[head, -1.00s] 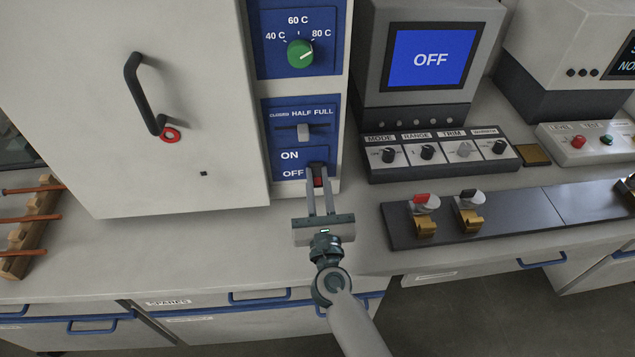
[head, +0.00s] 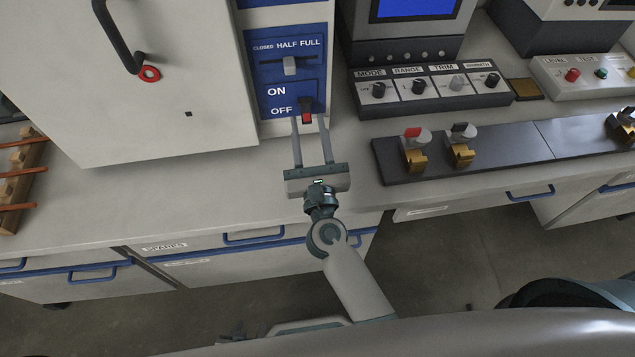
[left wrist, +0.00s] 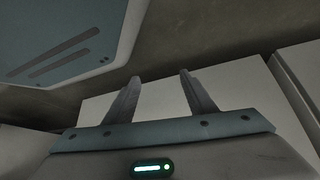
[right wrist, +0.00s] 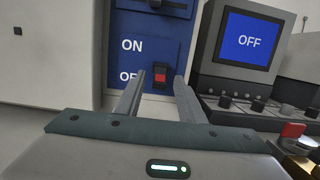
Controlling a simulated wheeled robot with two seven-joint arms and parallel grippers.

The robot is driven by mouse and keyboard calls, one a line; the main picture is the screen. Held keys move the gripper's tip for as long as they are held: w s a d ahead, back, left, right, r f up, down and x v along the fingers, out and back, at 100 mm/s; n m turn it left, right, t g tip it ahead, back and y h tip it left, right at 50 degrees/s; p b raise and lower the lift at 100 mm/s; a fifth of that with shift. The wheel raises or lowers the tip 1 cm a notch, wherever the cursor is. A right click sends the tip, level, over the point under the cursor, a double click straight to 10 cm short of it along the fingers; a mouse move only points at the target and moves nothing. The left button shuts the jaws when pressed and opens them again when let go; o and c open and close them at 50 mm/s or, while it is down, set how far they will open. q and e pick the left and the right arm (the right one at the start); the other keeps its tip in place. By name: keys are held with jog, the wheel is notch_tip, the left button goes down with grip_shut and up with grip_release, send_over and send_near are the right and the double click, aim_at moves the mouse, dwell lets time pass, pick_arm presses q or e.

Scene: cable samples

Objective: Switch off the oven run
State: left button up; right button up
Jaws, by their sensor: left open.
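The oven (head: 165,70) is a tall pale cabinet at the left of the head view. Its blue panel carries ON and OFF labels and a rocker switch (head: 307,117) with a red lower face, beside OFF. The switch also shows in the right wrist view (right wrist: 160,77). My right gripper (head: 309,117) is open in front of the panel, its fingers either side of the switch in view. Nothing is held; I cannot tell whether a fingertip touches. My left gripper (left wrist: 158,75) is open and empty in the left wrist view, away from the panel.
A slider (head: 290,65) sits above the switch. An instrument with knobs (head: 418,87) stands right of the oven, with a dark plate (head: 510,150) bearing valves before it. A wooden rack (head: 20,180) is at left. The bench front is clear.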

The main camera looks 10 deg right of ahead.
jog(key=shift+s+f, duration=0.2)
jog(key=shift+s, duration=0.25)
jog(key=shift+s+f, duration=0.2)
jog(key=shift+s, duration=0.25)
pick_arm(q)
jog(key=w+d+r+t+b, duration=0.1)
jog(key=w+d+r+b, duration=0.1)
jog(key=w, duration=0.2)
pick_arm(e)
jog(key=s, duration=0.3)
jog(key=s+f+b, duration=0.1)
jog(key=s, duration=0.3)
jog(key=s+b, duration=0.1)
jog(key=s, duration=0.3)
jog(key=shift+s+f, duration=0.2)
jog(key=shift+f, duration=0.2)
jog(key=shift+s+b, duration=0.35)
jog(key=shift+s, duration=0.1)
pick_arm(q)
jog(key=s+a+f+g, duration=0.2)
jog(key=a+f, duration=0.1)
jog(key=shift+s+a+f+g+y, duration=0.2)
jog(key=shift+s+g+y, duration=0.1)
jog(key=shift+y, duration=0.1)
pick_arm(e)
jog(key=shift+r, duration=0.1)
